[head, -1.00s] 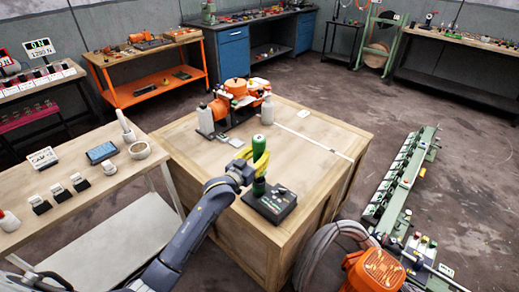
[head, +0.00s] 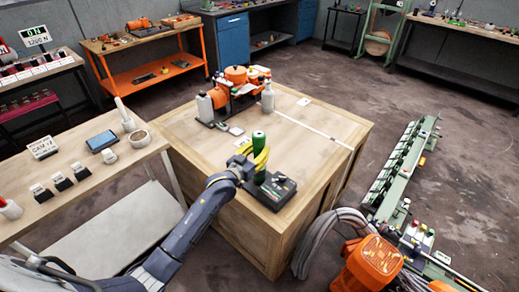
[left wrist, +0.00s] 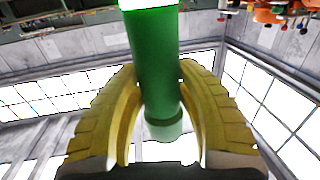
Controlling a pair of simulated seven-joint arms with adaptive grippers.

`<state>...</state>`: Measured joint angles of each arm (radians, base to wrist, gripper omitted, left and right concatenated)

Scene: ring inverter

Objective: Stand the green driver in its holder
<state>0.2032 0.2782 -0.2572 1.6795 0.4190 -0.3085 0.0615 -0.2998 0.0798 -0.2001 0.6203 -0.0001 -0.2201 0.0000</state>
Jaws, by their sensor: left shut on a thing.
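The green driver (head: 259,142) stands about upright over the left part of the dark holder block (head: 284,188) on the wooden crate's near corner. My left gripper (head: 262,160) has its yellow fingers closed around the driver. In the left wrist view, the green handle (left wrist: 155,50) runs between both fingers of the left gripper (left wrist: 163,90). The driver's lower end is hidden behind the gripper in the head view, so I cannot tell whether it is inside the holder. My right gripper is not in view.
An orange machine (head: 236,82) with bottles beside it stands at the back of the wooden crate (head: 310,150). A wooden bench (head: 82,190) with small items is at left. Grey cables (head: 322,232) hang near the crate's right side. The crate's middle and right top are mostly clear.

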